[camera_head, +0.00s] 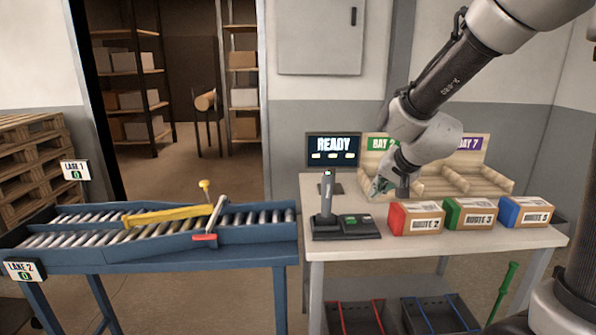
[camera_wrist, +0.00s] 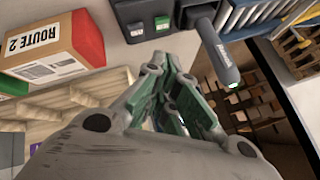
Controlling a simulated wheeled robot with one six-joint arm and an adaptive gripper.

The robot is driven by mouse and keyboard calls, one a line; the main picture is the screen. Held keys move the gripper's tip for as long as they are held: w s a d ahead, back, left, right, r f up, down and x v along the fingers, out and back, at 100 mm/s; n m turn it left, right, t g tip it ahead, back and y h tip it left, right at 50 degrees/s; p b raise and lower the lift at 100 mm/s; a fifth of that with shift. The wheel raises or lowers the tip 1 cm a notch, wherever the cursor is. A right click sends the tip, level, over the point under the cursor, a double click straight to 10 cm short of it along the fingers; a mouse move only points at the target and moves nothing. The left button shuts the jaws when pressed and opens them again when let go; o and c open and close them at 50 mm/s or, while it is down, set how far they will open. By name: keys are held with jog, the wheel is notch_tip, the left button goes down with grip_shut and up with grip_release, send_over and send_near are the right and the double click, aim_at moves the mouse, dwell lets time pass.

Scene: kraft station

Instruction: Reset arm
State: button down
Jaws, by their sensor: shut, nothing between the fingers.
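My gripper (camera_head: 378,187) hangs over the white table (camera_head: 330,228) at the end of my bent arm, above and behind the gap between the black scanner stand and the red-ended Route 2 box. In the wrist view its green fingers (camera_wrist: 180,122) are together with nothing between them. The Route 2 box (camera_head: 416,219) stands at the table's front; it also shows at the upper left of the wrist view (camera_wrist: 50,50). The scanner stand (camera_head: 328,205) with its black button base (camera_head: 357,226) is left of the gripper.
A green Route 3 box (camera_head: 470,214) and a blue Route 5 box (camera_head: 525,212) stand to the right. Wooden bays (camera_head: 480,180) and a READY screen (camera_head: 333,148) are behind. A blue roller conveyor (camera_head: 150,255) with a yellow diverter (camera_head: 165,215) adjoins the table at left. Bins (camera_head: 440,315) sit below.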

jog(key=s+d+r+n+g, duration=0.1)
jog(key=s+d, duration=0.3)
jog(key=s, duration=0.5)
jog(key=s+d+r+n+g+h, duration=0.1)
jog(key=s+d+r, duration=0.3)
jog(key=s, duration=0.5)
jog(key=s+d+r+n+g+h, duration=0.1)
jog(key=s+d+r+n, duration=0.1)
jog(key=s, duration=0.8)
jog(key=d+r, duration=0.1)
jog(key=d, duration=0.1)
jog(key=shift+d+n+g, duration=0.3)
jog(key=shift+d+n, duration=0.05)
jog(key=shift+n, duration=0.05)
